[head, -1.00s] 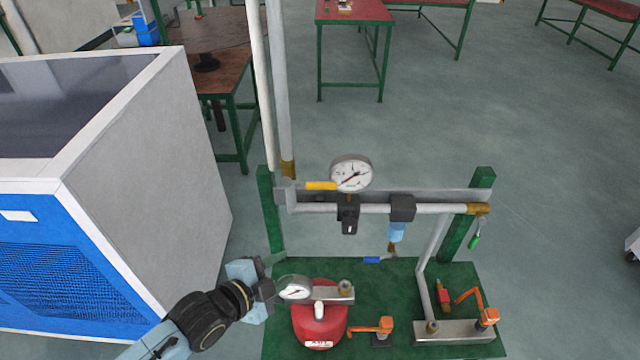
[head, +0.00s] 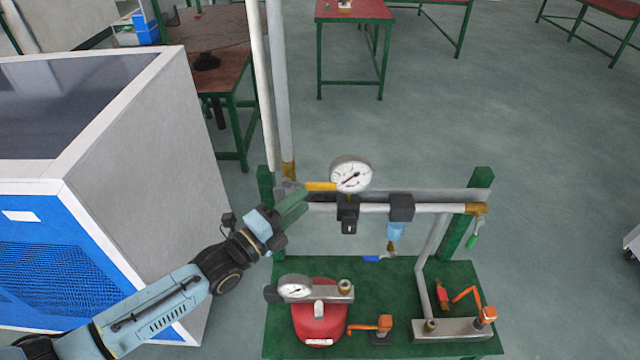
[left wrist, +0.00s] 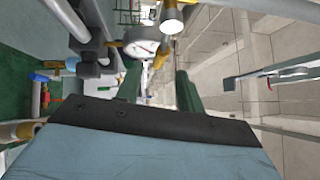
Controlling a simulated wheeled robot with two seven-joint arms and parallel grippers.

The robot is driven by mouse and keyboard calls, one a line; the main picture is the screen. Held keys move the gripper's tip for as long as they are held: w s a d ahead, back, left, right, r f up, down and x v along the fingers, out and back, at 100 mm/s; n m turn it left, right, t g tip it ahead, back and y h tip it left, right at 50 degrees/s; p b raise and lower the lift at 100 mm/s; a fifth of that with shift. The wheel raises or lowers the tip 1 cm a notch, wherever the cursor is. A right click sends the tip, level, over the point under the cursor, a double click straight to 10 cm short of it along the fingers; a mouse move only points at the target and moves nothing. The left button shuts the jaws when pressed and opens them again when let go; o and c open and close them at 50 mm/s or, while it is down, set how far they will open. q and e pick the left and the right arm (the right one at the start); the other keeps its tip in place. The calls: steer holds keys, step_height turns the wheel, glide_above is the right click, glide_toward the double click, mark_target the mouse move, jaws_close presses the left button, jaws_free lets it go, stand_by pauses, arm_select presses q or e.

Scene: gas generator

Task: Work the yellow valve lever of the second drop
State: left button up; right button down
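The yellow valve lever (head: 321,186) lies level at the left end of the horizontal pipe, just left of the round pressure gauge (head: 351,174). My left gripper (head: 300,203) is close to the lever's left end and slightly below it, with its green fingers pointing up and right. It hides the pipe elbow behind it. In the left wrist view the two dark green fingers (left wrist: 159,90) stand apart with a gap between them. The gauge (left wrist: 140,43) shows beyond them. I cannot tell whether a finger touches the lever. My right gripper is not in view.
A green-handled valve (head: 474,241) hangs at right. A blue-and-white cabinet (head: 150,150) stands at left.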

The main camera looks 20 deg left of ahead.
mark_target(320, 183)
arm_select(q)
steer(key=x, duration=0.6)
steer(key=shift+w+d, duration=0.15)
steer(key=shift+w, duration=0.2)
steer(key=shift+c, duration=0.5)
jaws_close()
